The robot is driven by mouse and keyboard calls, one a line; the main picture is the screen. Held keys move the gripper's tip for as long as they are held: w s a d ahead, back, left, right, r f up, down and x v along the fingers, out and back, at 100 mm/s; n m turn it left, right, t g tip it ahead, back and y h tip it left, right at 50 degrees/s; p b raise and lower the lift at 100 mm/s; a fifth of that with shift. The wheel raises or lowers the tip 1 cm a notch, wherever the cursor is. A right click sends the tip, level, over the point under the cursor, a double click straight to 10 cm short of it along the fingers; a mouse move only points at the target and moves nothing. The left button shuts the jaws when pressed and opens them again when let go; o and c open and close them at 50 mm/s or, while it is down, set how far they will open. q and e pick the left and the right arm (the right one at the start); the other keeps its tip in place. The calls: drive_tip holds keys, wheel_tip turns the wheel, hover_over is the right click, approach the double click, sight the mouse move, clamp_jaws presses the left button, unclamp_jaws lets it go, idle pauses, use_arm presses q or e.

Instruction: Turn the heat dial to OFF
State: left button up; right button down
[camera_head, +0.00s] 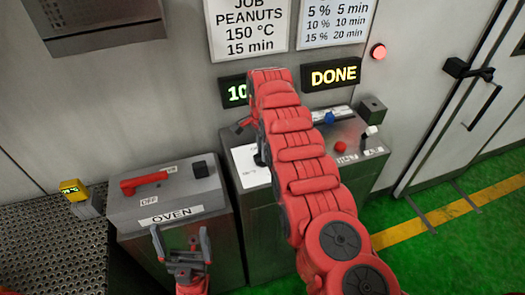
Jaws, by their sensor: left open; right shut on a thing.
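The control console (370,166) stands at the middle right. A white plate (245,168) lies on its left part, with a small dark part (260,157) that looks like the heat dial, mostly hidden by my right arm. My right arm reaches across the console, and its gripper (243,127) shows only as a dark piece beside the arm's far end. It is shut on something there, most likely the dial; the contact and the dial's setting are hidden. My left gripper (181,240) is open and empty, in front of the oven box.
The oven box (120,212) carries a red lever (144,182) near an OFF label and a black block (200,170). The console also has a blue button (329,118) and a red button (341,146). A DONE display (332,76) and a red lamp (378,52) are lit.

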drive_tip(key=shift+w+f+n+b, duration=0.15)
drive_tip(key=shift+n+b, duration=0.25)
drive_tip(key=shift+b, duration=0.35)
drive_tip(key=n+b, duration=0.4)
drive_tip(key=b, duration=0.1)
drive_tip(key=shift+n+b, duration=0.5)
drive_tip(key=shift+n, duration=0.4)
drive_tip(key=shift+d+n, duration=0.1)
drive_tip(key=shift+n, duration=0.8)
drive_tip(key=shift+r+n, duration=0.25)
drive_tip(key=shift+n, duration=0.65)
drive_tip(key=n, duration=0.5)
drive_tip(key=shift+n+p, duration=0.3)
